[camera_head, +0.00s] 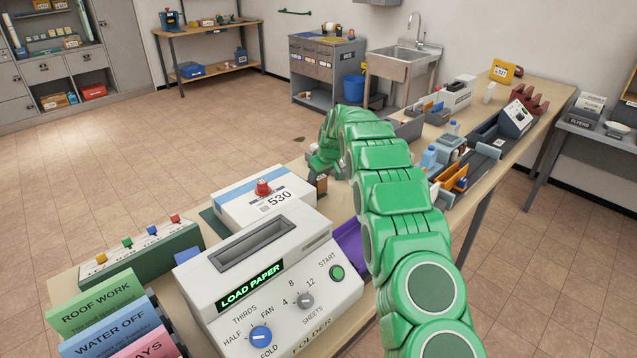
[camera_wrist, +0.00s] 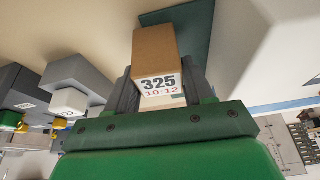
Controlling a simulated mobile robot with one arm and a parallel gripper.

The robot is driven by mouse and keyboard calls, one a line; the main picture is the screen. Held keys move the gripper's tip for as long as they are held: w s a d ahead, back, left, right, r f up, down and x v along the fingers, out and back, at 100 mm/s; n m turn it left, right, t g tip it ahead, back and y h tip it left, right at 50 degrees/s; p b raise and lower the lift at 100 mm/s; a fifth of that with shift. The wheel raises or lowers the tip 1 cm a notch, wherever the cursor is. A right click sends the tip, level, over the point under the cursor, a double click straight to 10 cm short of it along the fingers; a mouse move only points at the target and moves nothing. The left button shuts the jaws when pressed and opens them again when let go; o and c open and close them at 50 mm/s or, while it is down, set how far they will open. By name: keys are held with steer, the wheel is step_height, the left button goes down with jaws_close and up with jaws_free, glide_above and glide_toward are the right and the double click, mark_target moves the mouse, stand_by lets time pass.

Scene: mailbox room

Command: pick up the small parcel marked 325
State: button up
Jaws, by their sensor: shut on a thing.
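The small parcel marked 325 (camera_wrist: 155,48) is a brown cardboard box with a white label reading 325 and 10:12. In the wrist view it sits between the two dark fingers of my gripper (camera_wrist: 160,92), which is shut on it. In the head view my green arm reaches over the bench and hides most of the gripper. A small brown piece, probably the parcel (camera_head: 321,184), shows just right of the white box marked 530 (camera_head: 268,207). I cannot tell whether the parcel is clear of the bench top.
A dark green mat (camera_wrist: 190,22) shows beside the parcel in the wrist view. A white folder machine (camera_head: 262,275) stands at the front of the bench (camera_head: 545,92). A yellow parcel marked 327 (camera_head: 505,72) sits at the far end. Bottles and trays crowd the bench right of my arm.

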mark_target(319, 179)
steer(key=shift+r, duration=1.65)
steer(key=shift+s+d+r, duration=0.2)
steer(key=shift+s+r, duration=0.7)
steer(key=shift+r, duration=0.15)
steer(key=s+d+r, duration=0.2)
steer(key=s+r, duration=0.5)
steer(key=s, duration=0.5)
steer(key=shift+r, duration=0.3)
